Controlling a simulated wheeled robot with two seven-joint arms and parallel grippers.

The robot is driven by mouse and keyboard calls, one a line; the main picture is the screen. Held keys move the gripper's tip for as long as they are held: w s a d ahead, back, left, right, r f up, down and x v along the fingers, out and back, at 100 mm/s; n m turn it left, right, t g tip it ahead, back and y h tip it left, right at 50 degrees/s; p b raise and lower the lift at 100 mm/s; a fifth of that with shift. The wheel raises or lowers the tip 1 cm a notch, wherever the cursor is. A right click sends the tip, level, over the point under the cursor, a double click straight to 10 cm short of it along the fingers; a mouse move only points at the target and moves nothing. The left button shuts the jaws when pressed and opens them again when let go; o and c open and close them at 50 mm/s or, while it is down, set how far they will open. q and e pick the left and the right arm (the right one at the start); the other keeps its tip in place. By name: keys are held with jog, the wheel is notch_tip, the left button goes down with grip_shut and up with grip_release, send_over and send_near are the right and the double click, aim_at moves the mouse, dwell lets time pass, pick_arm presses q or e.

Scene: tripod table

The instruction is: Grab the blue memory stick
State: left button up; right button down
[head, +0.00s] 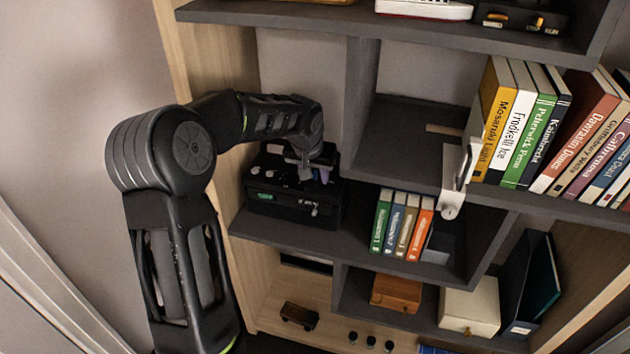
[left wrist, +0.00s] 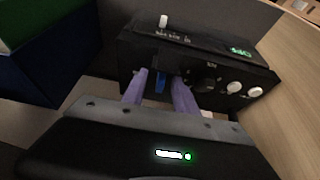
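The blue memory stick (left wrist: 160,83) shows in the left wrist view, upright against the front of a black device (left wrist: 215,62) with knobs and a green display. My left gripper (left wrist: 160,88) has its two purple fingers apart, one on each side of the stick, with gaps visible between. In the head view my left gripper (head: 305,172) reaches down over the black device (head: 285,205) on the middle shelf. A small blue spot (head: 324,175) beside the fingers may be the stick. The stick's lower end is hard to make out. My right gripper is in neither view.
The device sits in a shelf bay beside a wooden side panel (head: 238,180). Small upright books (head: 402,225) stand to its right. A shelf board (head: 290,20) runs above. A white hanging object (head: 454,180) and larger books (head: 520,120) are further right.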

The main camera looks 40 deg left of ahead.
aim_at(315, 172)
pick_arm(q)
jog(key=shift+c, duration=0.4)
grip_shut()
jog(key=shift+r, duration=0.1)
notch_tip(315, 172, up, 10)
jog(key=shift+f, duration=0.1)
dwell(0.6)
dwell(0.4)
